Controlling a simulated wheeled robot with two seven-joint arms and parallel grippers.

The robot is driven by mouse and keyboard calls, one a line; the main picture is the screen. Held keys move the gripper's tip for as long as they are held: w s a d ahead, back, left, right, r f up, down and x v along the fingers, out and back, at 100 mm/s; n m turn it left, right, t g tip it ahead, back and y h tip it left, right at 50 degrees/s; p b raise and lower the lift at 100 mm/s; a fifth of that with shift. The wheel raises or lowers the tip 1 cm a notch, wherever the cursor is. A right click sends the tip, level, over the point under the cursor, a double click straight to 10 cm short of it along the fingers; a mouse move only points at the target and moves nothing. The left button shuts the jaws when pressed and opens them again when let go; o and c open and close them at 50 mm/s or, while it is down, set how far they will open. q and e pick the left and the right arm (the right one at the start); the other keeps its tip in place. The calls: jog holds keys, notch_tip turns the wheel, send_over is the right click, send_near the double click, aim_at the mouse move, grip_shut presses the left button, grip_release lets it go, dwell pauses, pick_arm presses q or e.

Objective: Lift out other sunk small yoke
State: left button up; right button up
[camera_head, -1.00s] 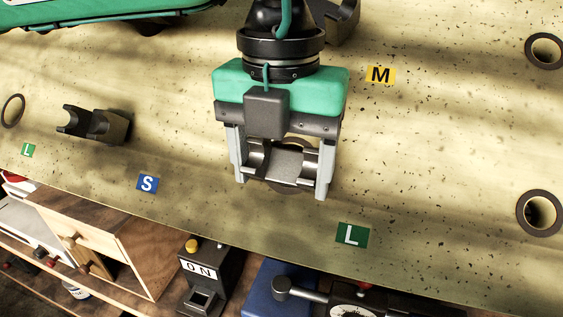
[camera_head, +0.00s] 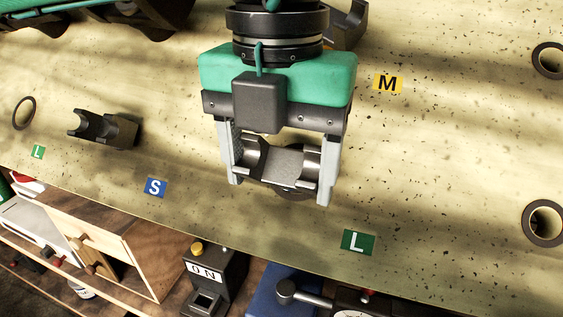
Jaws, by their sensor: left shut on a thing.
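My left gripper (camera_head: 280,180) is in the middle of the head view with its two grey fingers pointing down. It is shut on a dark metal yoke (camera_head: 284,164), which sits between the fingers above a dark ring on the panel. Part of that ring is hidden behind the yoke. Another dark yoke (camera_head: 104,128) sits on the panel to the left, above the blue S label (camera_head: 155,187). A third dark part (camera_head: 348,24) shows at the top, partly hidden behind my left arm. My right gripper is not in view.
The pale speckled panel (camera_head: 440,150) has empty ringed holes at right (camera_head: 543,222) and a ring at far left (camera_head: 24,113).

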pick_arm(q)
jog(key=s+a+r+p, duration=0.1)
jog(key=s+r+p, duration=0.1)
jog(key=s+r, duration=0.2)
jog(key=shift+s+a+r, duration=0.25)
jog(key=shift+s+r, duration=0.05)
jog(key=shift+r, duration=1.2)
